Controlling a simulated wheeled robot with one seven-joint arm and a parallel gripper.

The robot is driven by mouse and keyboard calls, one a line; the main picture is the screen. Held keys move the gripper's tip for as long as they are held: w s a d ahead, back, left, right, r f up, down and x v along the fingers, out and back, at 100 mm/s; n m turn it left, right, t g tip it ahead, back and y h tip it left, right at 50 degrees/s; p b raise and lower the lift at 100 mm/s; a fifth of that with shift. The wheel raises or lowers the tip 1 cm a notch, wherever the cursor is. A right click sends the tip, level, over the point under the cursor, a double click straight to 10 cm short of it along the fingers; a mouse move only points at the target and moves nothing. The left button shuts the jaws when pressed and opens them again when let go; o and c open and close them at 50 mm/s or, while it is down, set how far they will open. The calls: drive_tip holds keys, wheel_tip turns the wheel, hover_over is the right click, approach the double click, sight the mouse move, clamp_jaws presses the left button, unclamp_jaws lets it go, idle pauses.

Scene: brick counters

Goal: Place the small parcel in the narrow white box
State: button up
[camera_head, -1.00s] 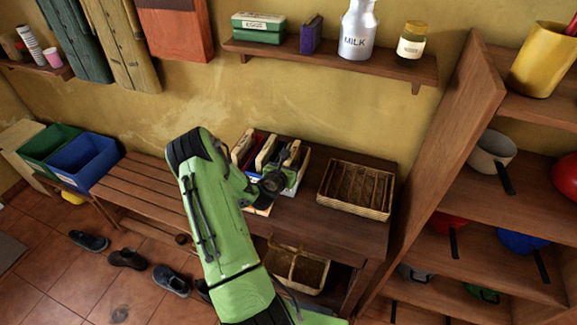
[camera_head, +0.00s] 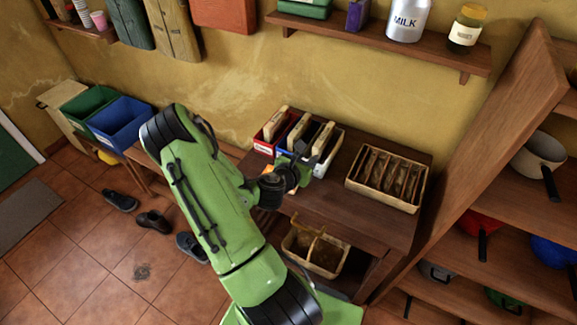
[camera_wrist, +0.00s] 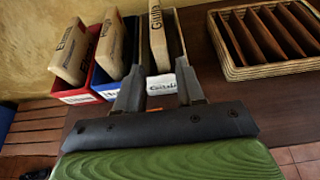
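The narrow white box (camera_wrist: 160,84) stands at the right end of a row of upright boxes on the wooden bench. A slim tan parcel (camera_wrist: 157,38) stands in it, leaning slightly, with its top sticking out and dark space to its right. In the head view the white box (camera_head: 335,150) is partly behind my gripper (camera_head: 298,158). In the wrist view my gripper (camera_wrist: 158,88) has its two dark fingers apart, with the white box's front showing between them. Nothing is clearly held. The fingertips are close to the box; contact cannot be told.
The blue box (camera_wrist: 105,88) and red box (camera_wrist: 76,95) left of the white one each hold a tan parcel. A wicker basket with dividers (camera_head: 352,185) sits to the right. A shelf (camera_head: 380,42) hangs above, and a tall shelf unit (camera_head: 470,150) stands right.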

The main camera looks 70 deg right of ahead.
drive_tip(key=w+a+r+m+t+y, duration=0.2)
drive_tip(key=w+a+r+m+y, duration=0.25)
drive_tip(key=w+a+m, duration=0.45)
drive_tip(key=w+a+r+m+t+y, duration=0.25)
drive_tip(key=w+a+r+m, duration=0.35)
drive_tip(key=a, duration=0.5)
drive_tip(key=s+a+r+m+t+y, duration=0.1)
drive_tip(key=s+a+r+y, duration=0.2)
drive_tip(key=a, duration=0.7)
drive_tip(key=s+a+r+m+t+y, duration=0.1)
drive_tip(key=s+a+r+y, duration=0.2)
drive_tip(key=a, duration=0.8)
drive_tip(key=s+r, duration=0.2)
drive_tip(key=s, duration=0.1)
drive_tip(key=shift+s+a+r+y, duration=0.15)
drive_tip(key=shift+s+r+y, duration=0.15)
drive_tip(key=shift+r, duration=0.1)
